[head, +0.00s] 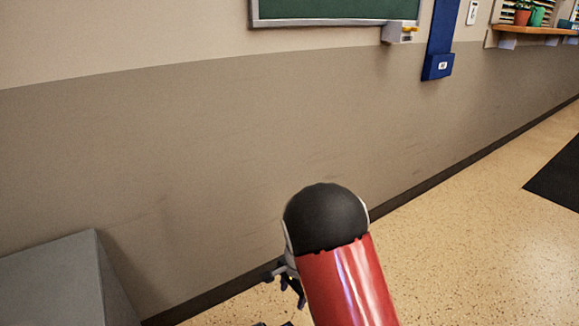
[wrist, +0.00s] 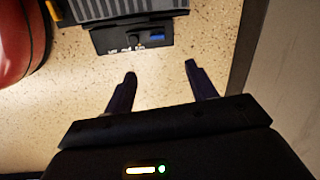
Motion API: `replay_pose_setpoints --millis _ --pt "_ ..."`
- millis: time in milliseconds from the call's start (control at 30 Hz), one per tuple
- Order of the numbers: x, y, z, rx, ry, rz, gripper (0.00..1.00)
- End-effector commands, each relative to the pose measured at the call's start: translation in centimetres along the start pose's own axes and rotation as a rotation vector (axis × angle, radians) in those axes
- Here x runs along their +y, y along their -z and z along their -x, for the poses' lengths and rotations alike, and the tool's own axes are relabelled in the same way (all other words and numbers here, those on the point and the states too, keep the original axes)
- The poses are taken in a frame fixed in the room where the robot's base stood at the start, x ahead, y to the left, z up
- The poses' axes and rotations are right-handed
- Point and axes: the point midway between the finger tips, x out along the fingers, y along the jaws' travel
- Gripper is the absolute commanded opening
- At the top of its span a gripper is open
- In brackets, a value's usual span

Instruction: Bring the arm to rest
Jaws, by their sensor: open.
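My arm shows in the head view as a red link with a black rounded joint, raised in front of the wall. My gripper (wrist: 160,78) shows in the wrist view with its two dark fingers spread apart and nothing between them. Speckled floor is seen beyond the fingertips. In the head view only a small part of the gripper shows, low and left of the black joint; the rest is hidden behind my arm.
A two-tone wall (head: 190,150) with a dark baseboard runs close behind my arm. A grey box-like surface (head: 50,285) stands at the lower left. A green board (head: 330,8), a blue wall holder (head: 438,65) and a shelf (head: 545,31) hang above. Open floor (head: 470,220) and a dark mat (head: 558,170) lie right.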

Motion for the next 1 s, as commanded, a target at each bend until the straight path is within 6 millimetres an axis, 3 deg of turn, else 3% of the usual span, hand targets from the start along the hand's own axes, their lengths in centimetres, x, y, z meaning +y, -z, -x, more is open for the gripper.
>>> replay_pose_setpoints --millis 33,200,500,700,900,1000 --pt "0.4 0.1 3.9 -0.006 0.035 0.035 0.56" --pt "3.2 -0.2 13.4 0.002 0.116 0.19 0.56" --pt "11.2 -2.1 27.0 0.118 0.209 0.483 0.56" --pt "17.7 -4.3 32.9 0.258 0.207 0.674 0.56" --pt "23.1 -6.3 35.8 0.393 0.153 0.818 0.56" --pt "24.8 -6.8 36.3 0.434 0.125 0.859 0.56"
